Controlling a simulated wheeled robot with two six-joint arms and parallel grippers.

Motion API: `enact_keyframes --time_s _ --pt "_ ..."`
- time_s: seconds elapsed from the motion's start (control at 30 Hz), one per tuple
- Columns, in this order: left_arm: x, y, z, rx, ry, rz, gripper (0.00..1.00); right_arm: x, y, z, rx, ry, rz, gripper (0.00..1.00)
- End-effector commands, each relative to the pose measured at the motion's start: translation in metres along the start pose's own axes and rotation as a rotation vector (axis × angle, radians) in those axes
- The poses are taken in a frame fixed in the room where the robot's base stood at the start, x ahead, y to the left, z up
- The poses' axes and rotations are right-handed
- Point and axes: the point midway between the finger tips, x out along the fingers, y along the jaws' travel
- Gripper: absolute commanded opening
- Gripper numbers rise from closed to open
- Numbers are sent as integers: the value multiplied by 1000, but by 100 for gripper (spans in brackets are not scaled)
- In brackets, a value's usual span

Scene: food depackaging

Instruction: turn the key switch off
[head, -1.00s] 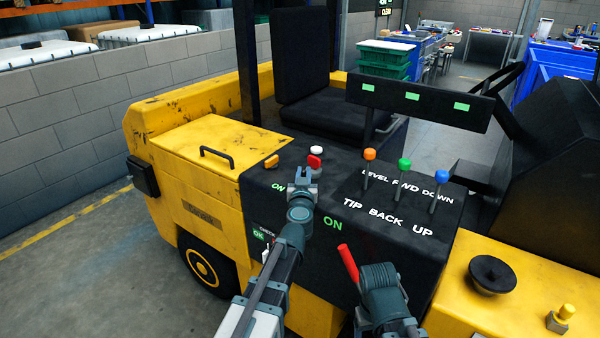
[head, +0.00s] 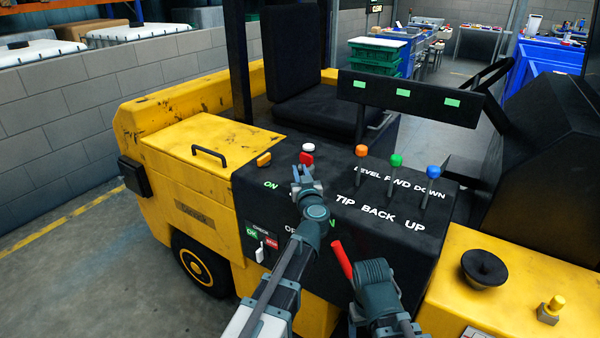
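A red knob (head: 307,159) stands on top of the black console (head: 390,240), just in front of a white knob (head: 308,147). I cannot tell for sure which part is the key switch. A green ON label (head: 271,184) is on the console left of my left gripper (head: 302,172). That gripper's fingers look spread in a V, with the red knob just beyond the tips; contact is not clear. My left arm partly covers lettering on the console front. My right gripper (head: 371,277) is low, right of a red handle (head: 342,258); its fingers are hidden.
Orange (head: 361,151), green (head: 396,160) and blue (head: 433,172) levers stand on the console to the right. An orange button (head: 264,159) is at the left. A small check panel (head: 262,241) is on the front. A black seat (head: 315,108) is behind.

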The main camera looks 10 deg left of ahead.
Motion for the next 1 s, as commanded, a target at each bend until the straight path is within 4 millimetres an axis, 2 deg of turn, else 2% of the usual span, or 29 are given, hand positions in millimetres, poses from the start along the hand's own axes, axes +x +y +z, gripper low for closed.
enact_keyframes --time_s 0.03,0.13,0.4,0.53,1.0 --pt "1 0 0 0 0 0 32 0 0 0 0 0 0 75" --pt "0 0 0 0 0 0 49 0 0 0 0 0 0 75" --pt "0 0 0 -1 0 0 49 0 0 0 0 0 0 75" --pt "-10 -1 0 -1 0 0 49 0 0 0 0 0 0 75" --pt "-105 -1 0 0 0 3 49 0 0 0 0 0 0 75"
